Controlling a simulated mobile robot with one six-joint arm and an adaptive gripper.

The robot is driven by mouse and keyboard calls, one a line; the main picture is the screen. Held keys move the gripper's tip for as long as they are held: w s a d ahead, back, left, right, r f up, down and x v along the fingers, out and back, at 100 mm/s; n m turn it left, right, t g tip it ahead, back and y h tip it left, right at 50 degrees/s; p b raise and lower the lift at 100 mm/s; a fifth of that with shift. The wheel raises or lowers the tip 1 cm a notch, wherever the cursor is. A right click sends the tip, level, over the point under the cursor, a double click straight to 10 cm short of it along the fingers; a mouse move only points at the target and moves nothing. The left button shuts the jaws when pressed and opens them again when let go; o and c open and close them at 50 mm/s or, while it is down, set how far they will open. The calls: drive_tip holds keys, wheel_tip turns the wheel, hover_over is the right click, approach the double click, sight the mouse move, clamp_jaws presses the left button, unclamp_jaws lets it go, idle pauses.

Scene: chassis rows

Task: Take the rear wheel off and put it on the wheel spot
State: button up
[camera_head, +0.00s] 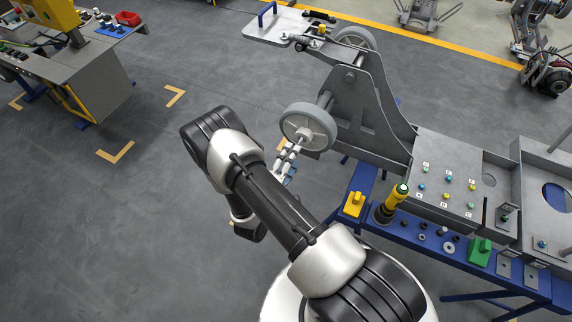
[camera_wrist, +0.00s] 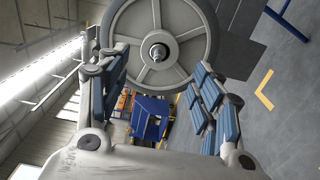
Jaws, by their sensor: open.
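A grey-rimmed wheel (camera_head: 309,127) with a pale hub is mounted on the near side of the grey chassis (camera_head: 362,95). Another wheel (camera_head: 355,39) sits farther back; I cannot tell by label which is the rear one. My gripper (camera_head: 289,160) is just below and left of the near wheel, its fingers close to the rim. In the wrist view, my gripper (camera_wrist: 162,62) is open, with the spoked wheel (camera_wrist: 139,48) and its centre bolt ahead, between and beyond the fingers. Contact cannot be told. I cannot make out the wheel spot.
A blue bench (camera_head: 450,247) at the right carries a yellow-and-black tool (camera_head: 393,203), a yellow block (camera_head: 354,204), a green block (camera_head: 480,251) and small parts. A grey workstation (camera_head: 80,75) stands at upper left. The floor between has yellow corner marks and is mostly clear.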

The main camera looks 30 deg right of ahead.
sight(301, 139)
drive_tip(key=shift+b+x, duration=0.8)
drive_tip(key=shift+x, duration=3.2)
drive_tip(key=shift+c, duration=0.4)
drive_tip(key=c, duration=1)
drive_tip(key=o, duration=0.7)
drive_tip(key=shift+r, duration=0.15)
drive_tip(key=c, duration=1)
drive_tip(key=shift+p+v, duration=0.3)
drive_tip(key=shift+v, duration=6.8)
